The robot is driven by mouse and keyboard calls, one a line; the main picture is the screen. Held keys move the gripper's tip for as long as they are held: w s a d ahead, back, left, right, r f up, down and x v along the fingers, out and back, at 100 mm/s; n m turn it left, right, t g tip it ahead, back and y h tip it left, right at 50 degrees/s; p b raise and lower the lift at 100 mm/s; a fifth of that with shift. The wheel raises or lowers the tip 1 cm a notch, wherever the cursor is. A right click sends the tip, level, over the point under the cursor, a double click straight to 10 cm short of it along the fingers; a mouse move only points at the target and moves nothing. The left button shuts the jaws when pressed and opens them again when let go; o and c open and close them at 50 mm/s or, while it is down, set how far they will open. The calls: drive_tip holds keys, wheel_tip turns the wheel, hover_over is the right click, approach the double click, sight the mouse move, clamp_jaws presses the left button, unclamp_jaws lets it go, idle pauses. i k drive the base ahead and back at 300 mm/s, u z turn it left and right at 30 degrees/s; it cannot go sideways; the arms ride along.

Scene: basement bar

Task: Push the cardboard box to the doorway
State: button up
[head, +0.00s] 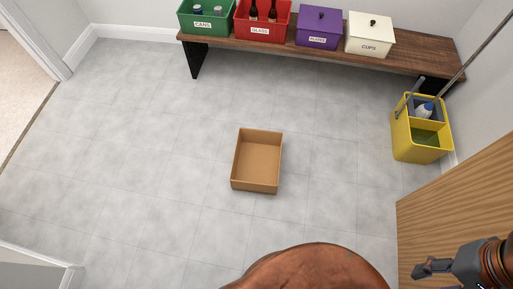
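The cardboard box (257,187) is brown, open-topped and looks empty. It sits upright on the grey tiled floor near the middle of the head view. The doorway (22,90) is at the upper left, with a white frame and beige floor beyond it. My gripper (418,271) is at the lower right, in front of a wooden panel and well apart from the box. Its fingers are small and seen from the side, so I cannot tell how far they are apart.
A wooden bench (420,66) along the back wall holds a green bin (207,22), a red bin (262,27), a purple bin (319,30) and a cream bin (369,36). A yellow mop bucket (421,151) stands at right. Floor between box and doorway is clear.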

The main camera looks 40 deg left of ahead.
sight(255, 168)
drive_tip(key=u, duration=1.7)
drive_tip(key=k, duration=0.4)
drive_tip(key=u, duration=1.55)
drive_tip(key=i, duration=0.8)
drive_tip(key=u, duration=0.6)
drive_tip(key=i, duration=1)
drive_tip(key=z, duration=1)
drive_tip(key=i, duration=0.7)
drive_tip(key=z, duration=0.7)
